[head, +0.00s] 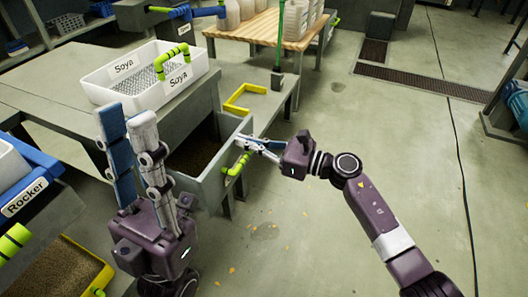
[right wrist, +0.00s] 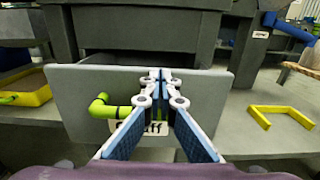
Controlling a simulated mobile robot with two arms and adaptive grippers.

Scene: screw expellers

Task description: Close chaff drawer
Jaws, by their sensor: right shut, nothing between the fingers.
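The chaff drawer (head: 212,187) is a grey box that stands pulled out from under the grey bench, with brown material inside. In the right wrist view its grey front panel (right wrist: 205,100) fills the middle, with a dark gap behind its top edge. Its green handle (head: 236,167) also shows in the right wrist view (right wrist: 108,107), above a label partly hidden by my fingers. My right gripper (head: 244,140) is shut and empty, its tips at the upper part of the front panel; I cannot tell whether they touch. My left gripper (head: 127,113) points up, fingers apart, left of the drawer.
A white Soya tray (head: 130,98) with a green handle sits on the bench. A yellow bracket (head: 240,108) lies on the grey surface behind the drawer. A blue Rocker unit (head: 40,187) and yellow-edged tray (head: 85,252) are at left.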

